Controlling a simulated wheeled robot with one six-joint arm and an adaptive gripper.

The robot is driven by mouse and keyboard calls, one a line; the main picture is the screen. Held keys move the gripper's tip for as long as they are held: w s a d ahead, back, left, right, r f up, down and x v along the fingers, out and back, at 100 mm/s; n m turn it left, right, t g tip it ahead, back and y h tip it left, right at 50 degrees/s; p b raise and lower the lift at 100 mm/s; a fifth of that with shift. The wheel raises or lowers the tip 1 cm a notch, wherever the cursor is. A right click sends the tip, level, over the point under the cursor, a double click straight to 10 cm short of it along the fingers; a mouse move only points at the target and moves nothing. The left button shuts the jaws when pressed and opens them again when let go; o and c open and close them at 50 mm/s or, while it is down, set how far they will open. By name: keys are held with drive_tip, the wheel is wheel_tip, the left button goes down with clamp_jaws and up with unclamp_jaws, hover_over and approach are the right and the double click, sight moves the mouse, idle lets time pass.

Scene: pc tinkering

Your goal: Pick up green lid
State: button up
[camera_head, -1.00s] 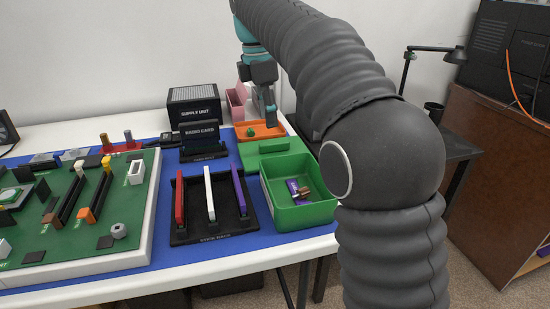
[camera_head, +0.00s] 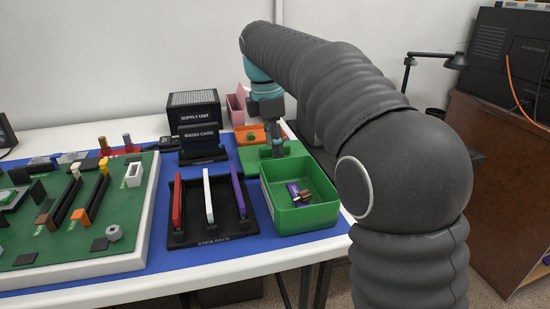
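The green lid (camera_head: 256,160) lies flat on the blue mat, just behind the open green box (camera_head: 304,214). It has a raised bar across its top, now partly covered by my gripper. My gripper (camera_head: 277,153) points down over the right part of the lid, at or just above the bar. Its fingers are small and dark here, and I cannot tell whether they are open or touching the lid.
The green box holds a few small purple and brown pieces. An orange tray (camera_head: 250,134) sits behind the lid. A stick rack (camera_head: 209,225) with red, white and purple sticks stands left of the box. The radio card (camera_head: 200,135) and supply unit (camera_head: 193,102) stand behind left.

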clamp_jaws()
drive_tip(key=shift+r, duration=0.15)
